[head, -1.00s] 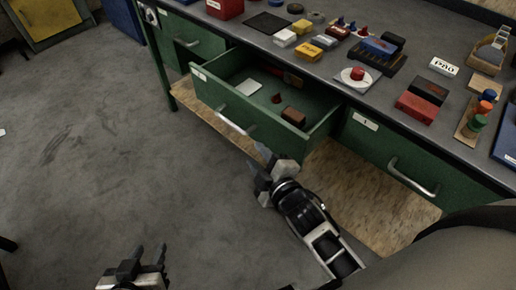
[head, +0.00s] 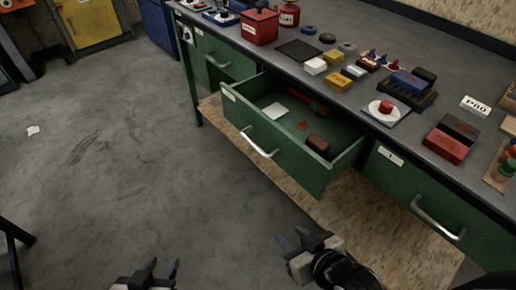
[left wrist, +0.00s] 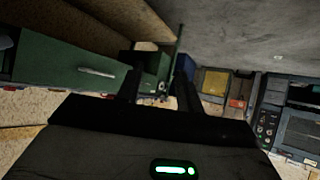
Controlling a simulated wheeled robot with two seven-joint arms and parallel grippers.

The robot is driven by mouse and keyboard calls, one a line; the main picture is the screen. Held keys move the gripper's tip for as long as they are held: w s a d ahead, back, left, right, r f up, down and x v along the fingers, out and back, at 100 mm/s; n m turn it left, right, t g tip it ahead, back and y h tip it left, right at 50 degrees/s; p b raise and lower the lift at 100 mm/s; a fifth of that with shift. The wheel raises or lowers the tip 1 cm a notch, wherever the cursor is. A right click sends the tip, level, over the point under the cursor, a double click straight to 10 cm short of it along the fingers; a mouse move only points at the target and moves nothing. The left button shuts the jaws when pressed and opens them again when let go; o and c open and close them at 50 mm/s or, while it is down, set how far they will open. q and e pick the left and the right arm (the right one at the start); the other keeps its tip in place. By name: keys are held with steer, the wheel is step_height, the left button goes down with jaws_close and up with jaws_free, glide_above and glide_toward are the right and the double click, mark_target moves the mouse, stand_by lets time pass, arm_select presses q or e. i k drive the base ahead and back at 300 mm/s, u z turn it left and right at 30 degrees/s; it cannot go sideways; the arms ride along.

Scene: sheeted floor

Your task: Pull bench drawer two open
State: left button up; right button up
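A green bench drawer (head: 295,157) stands pulled well out, its inside showing. Its label is too small to read, but it is beside the drawer marked 1 (head: 395,175). Its metal handle (head: 258,141) is free, with no gripper on it. My right gripper (head: 293,237) is open and empty, in front of and below the open drawer, apart from it. My left gripper (head: 164,266) is open and empty at the bottom edge, away from the bench. The left wrist view shows its two fingers apart (left wrist: 158,85), with a green drawer front and handle (left wrist: 97,72) to the left.
The open drawer holds a white block, a small red-orange piece and a brown block (head: 318,144). The bench top (head: 330,100) carries many small items, including a red box (head: 260,25). A wooden shelf (head: 340,215) lies below.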

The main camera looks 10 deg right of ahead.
mark_target(280, 140)
steer(key=k, duration=1.2)
steer(key=u, duration=0.95)
steer(key=i, duration=1.35)
steer(key=z, duration=0.8)
